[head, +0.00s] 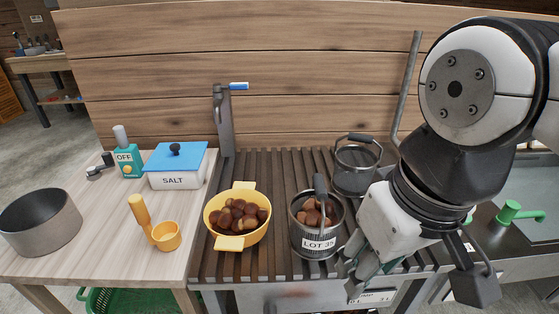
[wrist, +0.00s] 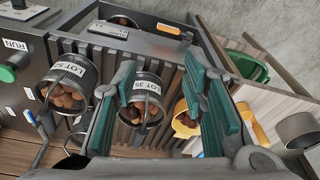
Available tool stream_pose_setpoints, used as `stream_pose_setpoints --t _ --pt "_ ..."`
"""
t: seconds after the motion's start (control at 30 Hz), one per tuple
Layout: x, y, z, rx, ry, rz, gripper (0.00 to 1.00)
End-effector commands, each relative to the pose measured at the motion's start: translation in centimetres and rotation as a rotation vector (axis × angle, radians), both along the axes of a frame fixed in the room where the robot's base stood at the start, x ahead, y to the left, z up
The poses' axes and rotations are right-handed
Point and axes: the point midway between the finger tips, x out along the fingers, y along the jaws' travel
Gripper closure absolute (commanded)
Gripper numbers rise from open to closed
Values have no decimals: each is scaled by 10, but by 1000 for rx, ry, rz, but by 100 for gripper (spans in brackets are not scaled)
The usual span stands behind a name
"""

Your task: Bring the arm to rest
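My gripper (head: 352,272) hangs at the end of my bent arm on the right of the head view, its fingers pointing down and left, just right of the LOT 35 basket (head: 318,246). In the wrist view the two green-padded fingers of my gripper (wrist: 158,68) stand wide apart. Nothing is held between them. The LOT 35 basket (wrist: 154,87) of chestnuts shows beyond the fingers, standing upright on the slatted rack. I cannot tell the exact gap between fingers and basket.
A yellow pot (head: 229,244) of chestnuts stands left of the basket; an empty-looking mesh basket (head: 343,181) stands behind. A LOT 52 basket (wrist: 66,74) shows in the wrist view. A salt box (head: 177,179), yellow scoop (head: 166,237) and grey pot (head: 58,232) stand on the left table.

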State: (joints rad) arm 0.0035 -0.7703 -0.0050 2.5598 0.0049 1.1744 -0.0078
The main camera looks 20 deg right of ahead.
Motion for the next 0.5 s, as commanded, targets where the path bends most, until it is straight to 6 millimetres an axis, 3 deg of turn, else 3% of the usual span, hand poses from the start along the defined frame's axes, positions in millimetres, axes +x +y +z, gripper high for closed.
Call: stream_pose_setpoints --t 0.33,0.5 --pt "0 0 4 2 -7 -4 61" --pt "-1 -1 36 -3 -51 -3 61"
